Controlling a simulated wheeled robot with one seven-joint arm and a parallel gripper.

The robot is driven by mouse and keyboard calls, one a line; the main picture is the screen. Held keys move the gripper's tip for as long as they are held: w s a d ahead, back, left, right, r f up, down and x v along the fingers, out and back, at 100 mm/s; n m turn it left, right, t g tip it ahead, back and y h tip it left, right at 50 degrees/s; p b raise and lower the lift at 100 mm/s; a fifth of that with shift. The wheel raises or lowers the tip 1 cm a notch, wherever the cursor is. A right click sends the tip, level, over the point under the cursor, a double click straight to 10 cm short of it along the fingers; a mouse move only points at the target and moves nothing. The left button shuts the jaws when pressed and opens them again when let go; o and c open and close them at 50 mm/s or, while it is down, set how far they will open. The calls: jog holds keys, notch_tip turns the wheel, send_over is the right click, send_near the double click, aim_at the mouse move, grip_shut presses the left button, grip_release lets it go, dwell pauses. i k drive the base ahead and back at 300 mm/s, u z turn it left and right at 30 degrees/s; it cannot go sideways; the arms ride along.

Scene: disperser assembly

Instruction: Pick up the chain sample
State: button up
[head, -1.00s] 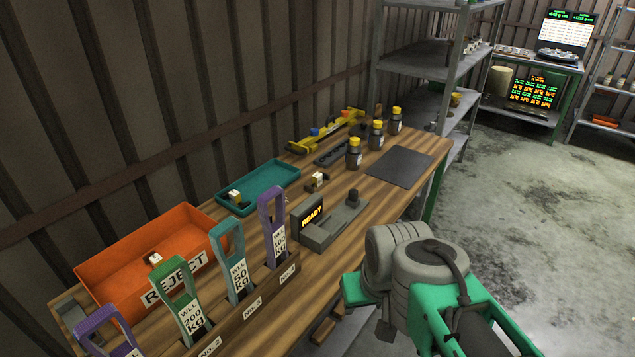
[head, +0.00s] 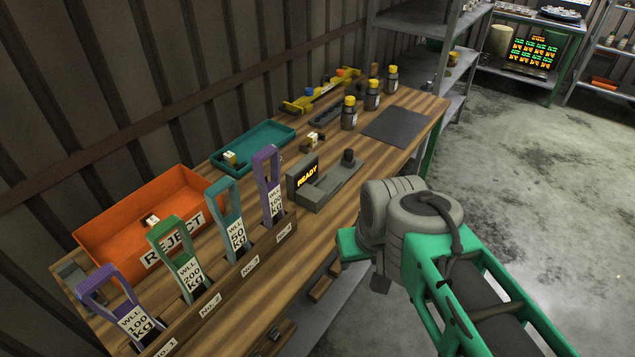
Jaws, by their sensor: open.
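No piece is clearly recognisable as the chain sample. Small tagged pieces lie in the teal tray (head: 281,136), in the orange REJECT tray (head: 107,255) and on the bench. They are the teal-tray piece (head: 230,158), the bench piece (head: 313,141) and the REJECT-tray piece (head: 151,222); all are too small to identify. Purple, green and teal handled tags marked WLL in kg, such as the green one (head: 181,262), stand in a numbered wooden rack (head: 222,302). My green and grey arm is at the lower right, beside the bench's front edge. My gripper's fingers do not show.
A grey device reading READY (head: 325,187) sits mid-bench. Several dark yellow-capped bottles (head: 349,114), a dark mat (head: 395,125) and a yellow tool (head: 310,99) are farther back. Metal shelves (head: 420,22) stand beyond. The concrete floor at right is open.

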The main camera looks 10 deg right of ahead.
aim_at(312, 138)
jog(key=z, duration=1.6)
jog(key=i, duration=2.35)
jog(key=u, duration=3.05)
jog(key=i, duration=0.5)
jog(key=u, duration=0.05)
